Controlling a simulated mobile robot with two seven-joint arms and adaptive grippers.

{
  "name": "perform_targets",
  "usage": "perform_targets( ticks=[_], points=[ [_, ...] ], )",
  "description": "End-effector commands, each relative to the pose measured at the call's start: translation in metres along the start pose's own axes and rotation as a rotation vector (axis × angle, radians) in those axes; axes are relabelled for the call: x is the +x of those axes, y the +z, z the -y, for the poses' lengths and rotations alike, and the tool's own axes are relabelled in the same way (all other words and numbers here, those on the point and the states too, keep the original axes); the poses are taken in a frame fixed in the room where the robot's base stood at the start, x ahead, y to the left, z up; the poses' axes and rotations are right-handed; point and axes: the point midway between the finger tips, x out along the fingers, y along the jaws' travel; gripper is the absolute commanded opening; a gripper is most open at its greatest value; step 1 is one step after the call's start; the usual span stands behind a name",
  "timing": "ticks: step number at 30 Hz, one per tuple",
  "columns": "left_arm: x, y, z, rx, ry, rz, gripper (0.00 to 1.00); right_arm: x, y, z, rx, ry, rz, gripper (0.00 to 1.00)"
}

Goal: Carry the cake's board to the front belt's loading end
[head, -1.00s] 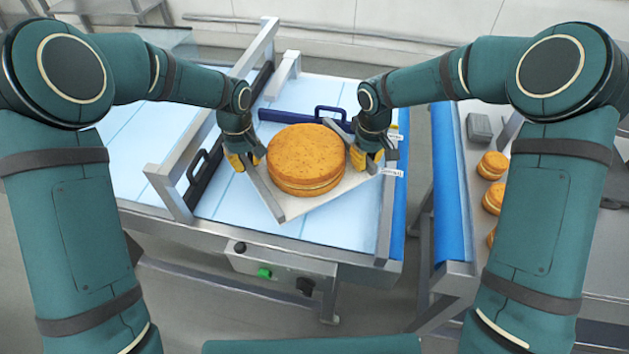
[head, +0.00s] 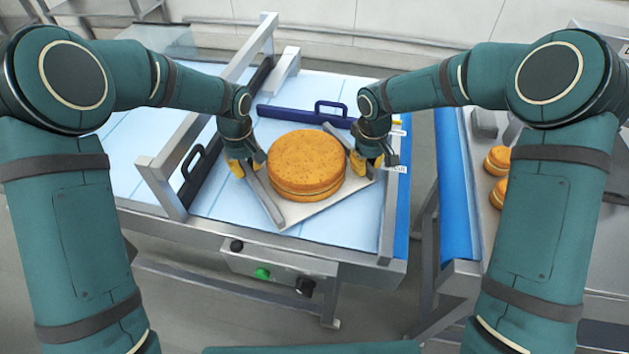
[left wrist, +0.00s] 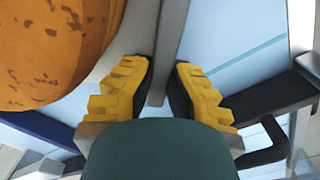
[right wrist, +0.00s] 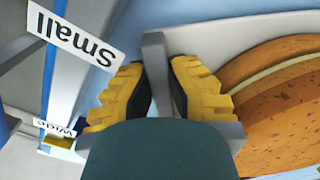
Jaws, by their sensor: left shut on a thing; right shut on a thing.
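A round orange-brown filled cake (head: 306,163) sits on a pale square board (head: 308,212) with raised grey side rails. My left gripper (head: 243,166) is shut on the board's left rail; the rail runs between its yellow fingers in the left wrist view (left wrist: 158,85). My right gripper (head: 366,163) is shut on the board's right rail, also between the fingers in the right wrist view (right wrist: 163,85). The board is over the front belt (head: 225,212), a light-blue surface in a metal frame. Whether it touches the belt I cannot tell.
A metal guide with a black-handled bar (head: 195,172) stands left of the board. A dark-blue handled bar (head: 300,116) lies behind the cake. Labels, one reading "Small" (right wrist: 72,36), sit by the right edge. Another table with small cakes (head: 497,160) is on the right, past a gap.

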Motion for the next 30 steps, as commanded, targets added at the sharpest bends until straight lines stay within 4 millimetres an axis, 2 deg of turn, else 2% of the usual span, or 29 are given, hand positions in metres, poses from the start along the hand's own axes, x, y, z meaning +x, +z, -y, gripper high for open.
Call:
perform_targets(
  ticks=[6,7,8,9,20,23,30],
  points=[
    [0.012,0.000,0.000,0.000,0.001,-0.001,0.00,0.012,0.000,0.000,0.000,0.000,-0.001,0.00],
    [0.012,0.000,0.000,0.000,0.000,0.000,0.20,0.012,0.000,0.000,0.000,0.000,0.000,0.20],
    [0.011,0.000,0.000,0.000,0.000,0.000,0.30,0.011,0.000,0.000,0.000,0.000,0.000,0.30],
    [0.010,0.000,0.000,0.000,0.000,0.000,0.35,0.010,0.000,0.000,0.000,0.000,0.000,0.35],
    [0.006,0.000,0.000,0.000,0.001,-0.001,0.35,0.010,0.000,0.000,0.000,0.000,0.000,0.35],
    [-0.005,-0.001,-0.001,0.001,0.002,-0.003,0.35,0.010,0.000,0.000,0.000,0.000,0.000,0.35],
    [-0.052,-0.001,-0.001,0.001,0.003,-0.005,0.35,0.010,0.000,0.000,0.000,0.000,0.000,0.35]
  ],
)
